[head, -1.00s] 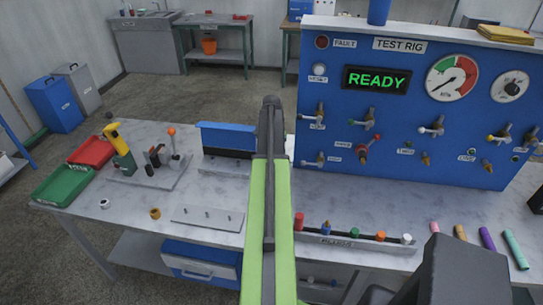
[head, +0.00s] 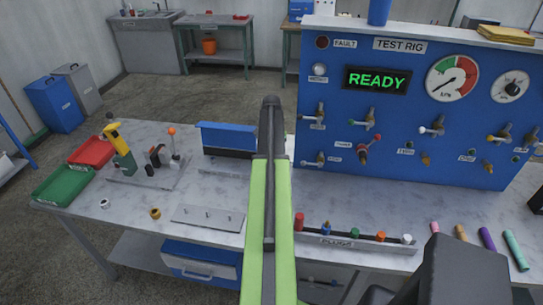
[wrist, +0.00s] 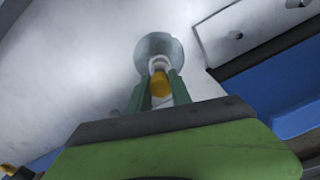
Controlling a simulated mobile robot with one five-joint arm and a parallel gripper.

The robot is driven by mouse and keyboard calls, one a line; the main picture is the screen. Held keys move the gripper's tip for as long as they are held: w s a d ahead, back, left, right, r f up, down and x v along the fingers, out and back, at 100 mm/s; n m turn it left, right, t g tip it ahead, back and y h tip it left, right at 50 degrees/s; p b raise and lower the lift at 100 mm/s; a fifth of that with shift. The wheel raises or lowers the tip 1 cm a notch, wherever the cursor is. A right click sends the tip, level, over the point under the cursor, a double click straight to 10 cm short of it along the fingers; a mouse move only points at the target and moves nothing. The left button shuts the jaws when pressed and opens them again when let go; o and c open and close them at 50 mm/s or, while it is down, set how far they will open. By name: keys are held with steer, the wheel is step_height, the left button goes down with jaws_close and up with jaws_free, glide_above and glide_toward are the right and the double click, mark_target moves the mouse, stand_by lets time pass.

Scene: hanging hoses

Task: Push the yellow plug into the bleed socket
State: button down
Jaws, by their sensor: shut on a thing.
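In the wrist view my gripper (wrist: 161,77) has its two green fingers shut on the yellow plug (wrist: 160,84). The plug's yellow part sits between the fingers, with a white collar at its far end. A round grey disc (wrist: 157,45) shows just beyond the collar. I cannot tell whether it belongs to the plug or is a separate thing. In the head view my arm hides the gripper and the plug. The blue test rig panel (head: 460,75) carries several valves and fittings, but its small labels are too blurred to tell which is the bleed socket.
A plug rack (head: 350,246) with several coloured plugs stands at the table's front. Coloured tubes (head: 487,238) lie to its right. A metal plate with pegs (head: 208,218) and a brass ring (head: 155,213) lie left of my arm. The rig's display (head: 377,80) reads READY.

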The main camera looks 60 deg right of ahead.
steer(key=shift+f+b, duration=1.7)
steer(key=c, duration=1.1)
jaws_free()
step_height(320, 180, up, 18)
steer(key=p, duration=1.7)
steer(key=shift+f, duration=0.25)
